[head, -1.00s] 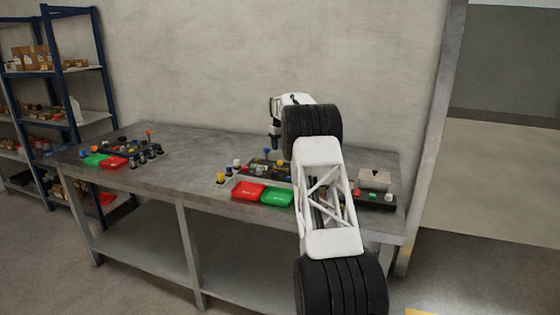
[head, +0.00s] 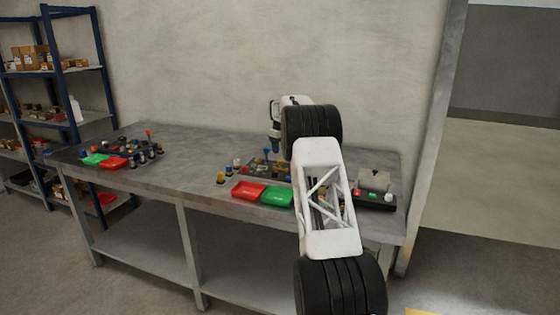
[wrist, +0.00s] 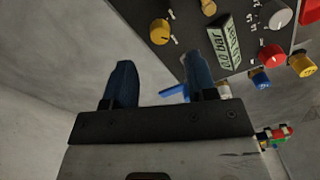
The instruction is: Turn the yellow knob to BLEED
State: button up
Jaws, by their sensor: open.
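A round yellow knob (wrist: 160,31) with a dark mark on its face sits on a dark panel (wrist: 188,45) in the wrist view. My gripper (wrist: 158,75) is open, with two blue fingers apart and nothing between them. The fingertips point towards the panel, and the yellow knob appears just beyond the gap between them. No contact with it shows. In the head view my gripper (head: 275,149) hangs over the right-hand panel, partly hidden by my arm. The BLEED label cannot be read.
Beside the knob are a display (wrist: 225,45), a grey knob (wrist: 275,14), a red knob (wrist: 271,55) and a blue knob (wrist: 261,79). Red (head: 248,191) and green (head: 278,197) trays lie in front of the panel. A second panel (head: 118,146) stands at the bench's left.

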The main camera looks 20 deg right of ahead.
aim_at(280, 162)
jog(key=shift+f, duration=3.15)
jog(key=c, duration=0.9)
jog(key=shift+m, duration=1.5)
